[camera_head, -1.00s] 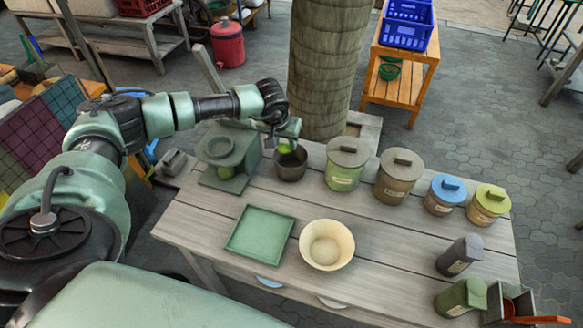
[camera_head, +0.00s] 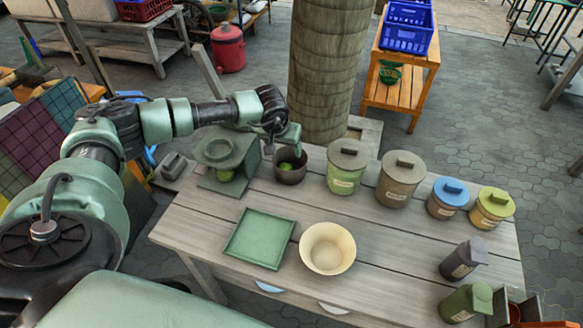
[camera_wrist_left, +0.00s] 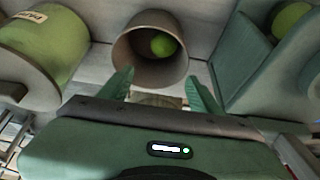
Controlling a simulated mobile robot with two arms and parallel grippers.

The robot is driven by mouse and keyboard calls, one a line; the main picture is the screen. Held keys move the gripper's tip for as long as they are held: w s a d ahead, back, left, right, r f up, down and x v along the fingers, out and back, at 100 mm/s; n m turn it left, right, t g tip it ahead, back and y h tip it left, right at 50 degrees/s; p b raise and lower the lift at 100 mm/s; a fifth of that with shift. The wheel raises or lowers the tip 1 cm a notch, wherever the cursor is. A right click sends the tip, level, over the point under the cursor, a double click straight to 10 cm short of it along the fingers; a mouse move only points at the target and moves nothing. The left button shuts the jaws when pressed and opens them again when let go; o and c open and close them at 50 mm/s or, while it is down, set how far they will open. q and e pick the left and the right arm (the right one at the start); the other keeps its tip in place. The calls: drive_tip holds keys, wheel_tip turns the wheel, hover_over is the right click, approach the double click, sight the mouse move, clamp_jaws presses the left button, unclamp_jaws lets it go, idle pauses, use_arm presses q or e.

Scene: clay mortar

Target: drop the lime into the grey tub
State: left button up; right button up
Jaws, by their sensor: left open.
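The green lime (camera_head: 286,167) lies inside the dark grey tub (camera_head: 290,178) at the back of the table. In the left wrist view the lime (camera_wrist_left: 163,45) rests in the tub (camera_wrist_left: 150,73), against its inner wall. My left gripper (camera_head: 290,146) is just above the tub's rim, open and empty. In the left wrist view its two fingers (camera_wrist_left: 163,88) are spread apart at the tub's near side, with nothing between them. My right gripper is not in view.
A green stand (camera_head: 222,160) with another green round fruit (camera_head: 226,175) is left of the tub. A green lidded canister (camera_head: 346,166) is close on its right, with several more beyond. A green tray (camera_head: 259,239) and a cream bowl (camera_head: 327,248) are in front.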

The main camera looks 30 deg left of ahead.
use_arm(q)
drive_tip(key=b+v, duration=0.1)
drive_tip(key=v, duration=0.5)
drive_tip(key=shift+r, duration=0.25)
drive_tip(key=shift+s+d, duration=0.1)
drive_tip(key=shift+s, duration=0.1)
